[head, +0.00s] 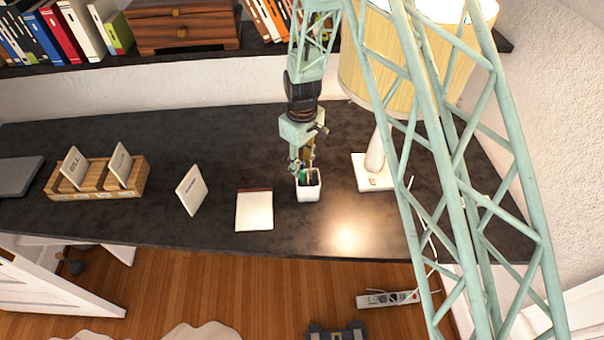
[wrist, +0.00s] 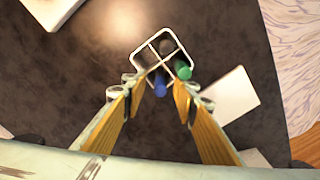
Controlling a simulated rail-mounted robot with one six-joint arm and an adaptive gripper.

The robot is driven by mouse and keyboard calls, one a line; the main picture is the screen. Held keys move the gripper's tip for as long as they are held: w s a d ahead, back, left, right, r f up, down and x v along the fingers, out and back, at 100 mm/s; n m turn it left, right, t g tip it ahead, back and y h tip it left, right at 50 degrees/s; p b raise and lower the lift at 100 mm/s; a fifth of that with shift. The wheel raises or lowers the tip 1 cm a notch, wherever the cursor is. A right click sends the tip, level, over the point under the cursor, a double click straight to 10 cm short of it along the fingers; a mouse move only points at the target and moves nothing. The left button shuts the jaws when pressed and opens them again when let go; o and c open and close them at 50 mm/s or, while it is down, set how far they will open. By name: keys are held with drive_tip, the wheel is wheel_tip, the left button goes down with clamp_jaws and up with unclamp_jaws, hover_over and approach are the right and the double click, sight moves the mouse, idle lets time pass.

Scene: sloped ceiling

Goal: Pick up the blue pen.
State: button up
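The blue pen (wrist: 160,87) stands in a white pen holder (wrist: 141,58) divided into compartments, in the one nearest my gripper in the wrist view. A green pen (wrist: 183,69) stands in the compartment to its right. My gripper (wrist: 158,93) is open, with one finger on each side of the blue pen's top and a visible gap to each. In the head view my gripper (head: 302,164) points down just above the pen holder (head: 309,191). There the blue pen cannot be made out behind the fingers.
A white lamp base (head: 372,172) stands right of the holder, its shade close to my arm. A notepad (head: 254,211) and an upright card (head: 191,190) are to the left, with a wooden card box (head: 140,180) farther left. A bookshelf (head: 150,57) runs above the dark desk (head: 100,222).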

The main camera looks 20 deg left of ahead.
drive_tip(key=shift+f, duration=0.6)
drive_tip(key=shift+c, duration=0.2)
drive_tip(key=c, duration=0.7)
